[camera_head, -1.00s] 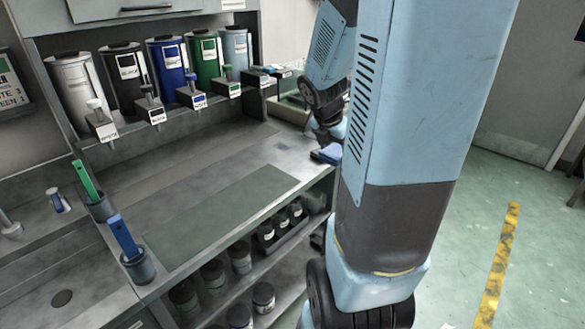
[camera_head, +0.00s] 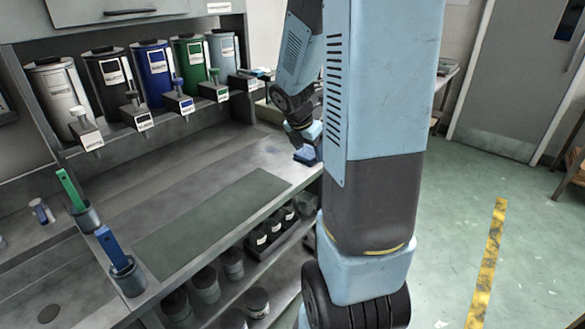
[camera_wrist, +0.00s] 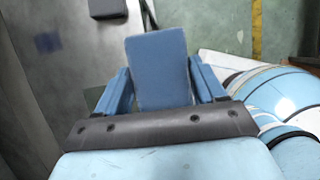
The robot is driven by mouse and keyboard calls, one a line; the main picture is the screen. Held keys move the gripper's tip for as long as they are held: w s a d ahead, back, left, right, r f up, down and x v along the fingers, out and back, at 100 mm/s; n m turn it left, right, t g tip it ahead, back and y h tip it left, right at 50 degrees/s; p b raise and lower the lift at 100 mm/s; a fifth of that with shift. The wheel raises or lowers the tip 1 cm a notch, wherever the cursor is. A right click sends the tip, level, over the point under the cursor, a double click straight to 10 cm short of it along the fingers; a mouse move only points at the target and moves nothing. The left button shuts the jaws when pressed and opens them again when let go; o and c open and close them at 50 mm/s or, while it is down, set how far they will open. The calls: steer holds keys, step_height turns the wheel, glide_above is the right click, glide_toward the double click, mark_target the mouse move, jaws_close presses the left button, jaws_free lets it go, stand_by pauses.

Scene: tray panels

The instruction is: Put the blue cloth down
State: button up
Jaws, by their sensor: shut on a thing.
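The blue cloth (camera_wrist: 158,72) shows in the wrist view as a flat blue rectangle between the two blue fingers. My gripper (camera_wrist: 160,80) is shut on it. In the head view, my gripper (camera_head: 309,140) is at the right front edge of the grey workbench (camera_head: 250,160), and the cloth (camera_head: 305,156) is a small dark blue shape under it. I cannot tell whether the cloth touches the bench. My arm hides part of the bench's far right end.
Several labelled canisters (camera_head: 155,70) stand on the bench's back shelf. A green panel (camera_head: 212,218) lies on the bench top. Cups with a green handle (camera_head: 70,188) and a blue handle (camera_head: 113,247) stand at left. Jars (camera_head: 258,300) fill the lower shelf. Floor at right is open.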

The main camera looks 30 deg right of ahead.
glide_above(295, 173)
steer(key=s+a, duration=0.1)
steer(key=s, duration=0.1)
step_height(295, 173, down, 6)
steer(key=shift+a+r, duration=0.1)
steer(key=shift+r, duration=0.05)
steer(key=shift+w+a+f, duration=0.1)
steer(key=shift+w+f, duration=0.55)
steer(key=shift+f, duration=1.7)
steer(key=o, duration=0.9)
steer(key=shift+o, duration=0.2)
